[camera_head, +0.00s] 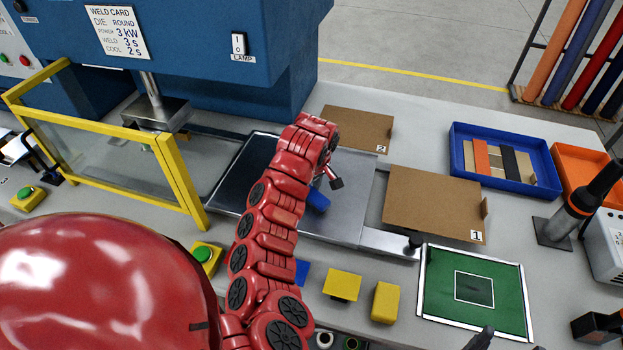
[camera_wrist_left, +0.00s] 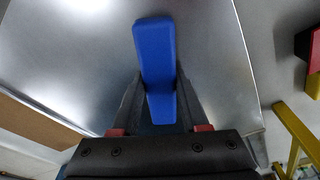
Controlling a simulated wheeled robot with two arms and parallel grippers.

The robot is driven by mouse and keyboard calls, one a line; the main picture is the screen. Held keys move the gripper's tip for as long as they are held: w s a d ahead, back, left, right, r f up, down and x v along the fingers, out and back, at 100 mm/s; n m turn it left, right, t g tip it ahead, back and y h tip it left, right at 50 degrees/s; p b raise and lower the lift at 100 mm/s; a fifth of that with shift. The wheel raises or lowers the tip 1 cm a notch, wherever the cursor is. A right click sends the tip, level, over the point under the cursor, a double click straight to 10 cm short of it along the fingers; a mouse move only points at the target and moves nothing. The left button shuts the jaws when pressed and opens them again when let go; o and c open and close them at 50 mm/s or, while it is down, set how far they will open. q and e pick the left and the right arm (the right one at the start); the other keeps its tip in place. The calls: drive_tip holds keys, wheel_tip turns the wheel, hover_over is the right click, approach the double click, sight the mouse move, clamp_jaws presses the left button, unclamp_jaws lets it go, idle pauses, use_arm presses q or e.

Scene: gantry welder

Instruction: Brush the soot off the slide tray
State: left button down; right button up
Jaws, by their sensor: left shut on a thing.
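The slide tray (camera_head: 345,220) is a flat metal plate pulled out in front of the blue press. In the head view its left part is dark and its right part is bright bare metal. I cannot tell how much of the dark is soot. My left gripper (camera_head: 327,178) is over the tray, partly hidden by its red arm. It is shut on a blue brush (camera_head: 318,201). In the left wrist view the blue brush (camera_wrist_left: 155,60) sits between the fingers (camera_wrist_left: 160,108) above shiny metal. I cannot tell whether it touches. A dark tip at the bottom edge may be my right gripper (camera_head: 480,338).
A yellow-framed clear guard (camera_head: 180,185) stands left of the tray. Cardboard pieces marked 1 (camera_head: 432,205) and 2 (camera_head: 357,130) lie to the right. Buttons line the front.

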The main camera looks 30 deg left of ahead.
use_arm(q)
drive_tip(key=shift+s, duration=0.4)
drive_tip(key=shift+s+d+f, duration=0.1)
drive_tip(key=shift+d, duration=0.05)
wheel_tip(320, 180, up, 6)
drive_tip(key=p, duration=0.6)
wheel_tip(320, 180, up, 3)
drive_tip(key=p, duration=0.3)
idle(0.3)
